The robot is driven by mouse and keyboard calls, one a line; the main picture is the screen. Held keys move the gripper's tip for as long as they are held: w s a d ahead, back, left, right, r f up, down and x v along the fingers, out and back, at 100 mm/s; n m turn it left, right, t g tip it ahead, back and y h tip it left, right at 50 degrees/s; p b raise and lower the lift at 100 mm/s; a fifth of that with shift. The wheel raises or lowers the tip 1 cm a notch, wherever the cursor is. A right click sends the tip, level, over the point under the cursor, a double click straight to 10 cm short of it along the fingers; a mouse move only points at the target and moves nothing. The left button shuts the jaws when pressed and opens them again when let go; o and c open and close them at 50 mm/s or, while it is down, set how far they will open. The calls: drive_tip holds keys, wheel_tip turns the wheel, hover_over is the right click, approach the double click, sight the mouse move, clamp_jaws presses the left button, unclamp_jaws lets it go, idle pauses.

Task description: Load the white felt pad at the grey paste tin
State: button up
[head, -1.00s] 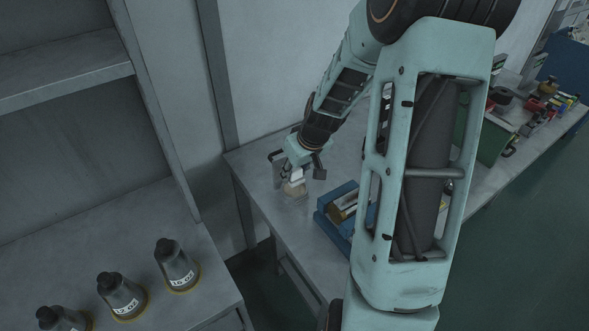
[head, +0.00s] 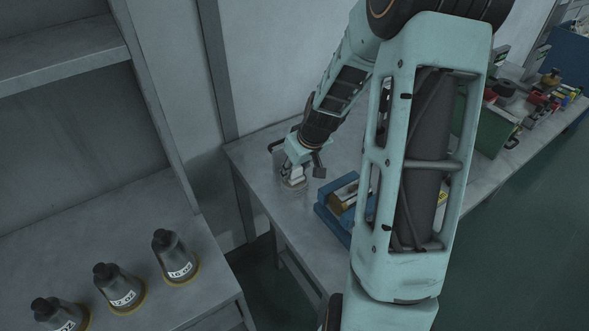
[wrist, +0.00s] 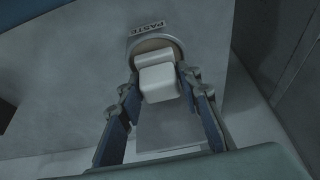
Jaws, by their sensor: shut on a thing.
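The white felt pad (wrist: 160,82) is a small pale block between the two fingers of my gripper (wrist: 157,92), which is shut on it. In the wrist view the pad overlaps the round grey paste tin (wrist: 137,32), whose tan contents show behind it and whose label reads PASTE. I cannot tell whether the pad touches the paste. In the head view my gripper (head: 297,174) points down over the bench's far left end, with the white pad below it. The tin is mostly hidden there by my gripper.
The grey bench (head: 262,150) runs to the right. A blue tray or fixture (head: 331,213) stands right of my gripper, partly behind my arm. Several dark labelled cones (head: 176,258) stand on the left cabinet top. Small tools (head: 545,100) lie at the far right.

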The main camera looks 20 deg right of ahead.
drive_tip(key=shift+f+b, duration=0.55)
drive_tip(key=shift+b, duration=0.1)
idle(1.7)
drive_tip(key=shift+r, duration=0.1)
drive_tip(key=shift+r+p, duration=2.2)
drive_tip(key=shift+r, duration=1.25)
drive_tip(key=shift+r, duration=0.15)
wheel_tip(320, 180, up, 7)
drive_tip(key=p, duration=0.4)
drive_tip(key=s+a+m+p, duration=0.2)
drive_tip(key=s+a, duration=0.3)
drive_tip(key=a, duration=0.5)
drive_tip(key=shift+s+a+f+h+p, duration=0.15)
drive_tip(key=shift+s+f+h+p, duration=0.2)
drive_tip(key=shift+p, duration=0.4)
